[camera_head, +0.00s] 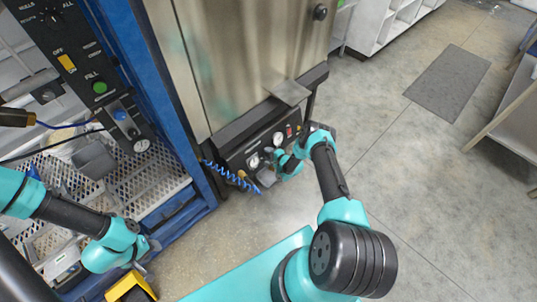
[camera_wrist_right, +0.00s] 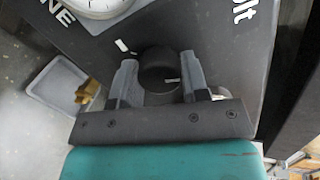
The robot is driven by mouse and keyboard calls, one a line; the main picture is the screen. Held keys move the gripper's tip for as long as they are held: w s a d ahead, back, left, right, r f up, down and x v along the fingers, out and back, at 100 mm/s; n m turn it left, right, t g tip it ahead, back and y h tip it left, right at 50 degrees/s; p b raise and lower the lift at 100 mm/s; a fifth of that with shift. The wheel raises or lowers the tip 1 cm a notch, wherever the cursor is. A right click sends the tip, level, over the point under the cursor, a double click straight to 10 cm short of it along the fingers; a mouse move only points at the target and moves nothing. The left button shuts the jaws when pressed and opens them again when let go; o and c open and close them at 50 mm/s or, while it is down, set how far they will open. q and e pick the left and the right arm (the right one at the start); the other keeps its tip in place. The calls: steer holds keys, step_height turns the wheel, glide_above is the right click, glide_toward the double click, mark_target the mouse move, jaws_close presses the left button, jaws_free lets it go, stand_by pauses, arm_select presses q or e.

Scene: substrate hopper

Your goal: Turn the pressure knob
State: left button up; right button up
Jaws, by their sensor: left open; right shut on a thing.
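The pressure knob (camera_wrist_right: 159,70) is a round black knob with a small white mark, set on a dark panel below a white dial gauge (camera_wrist_right: 104,5). In the right wrist view the two grey fingers of my right gripper (camera_wrist_right: 158,85) stand on either side of it, shut on it. In the head view my right gripper (camera_head: 281,160) is at the dark control panel (camera_head: 238,157) at the base of the metal cabinet, and it hides the knob. My left gripper (camera_head: 146,252) is open and empty at the lower left, apart from the panel.
A blue coiled hose (camera_head: 232,176) hangs at the panel's left. A blue-framed rack (camera_head: 205,185) stands at left. A yellow object (camera_head: 130,287) is below my left gripper.

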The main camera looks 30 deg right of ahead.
steer(key=shift+m, duration=1.2)
steer(key=o, duration=0.9)
steer(key=v, duration=1.7)
steer(key=shift+s, duration=0.25)
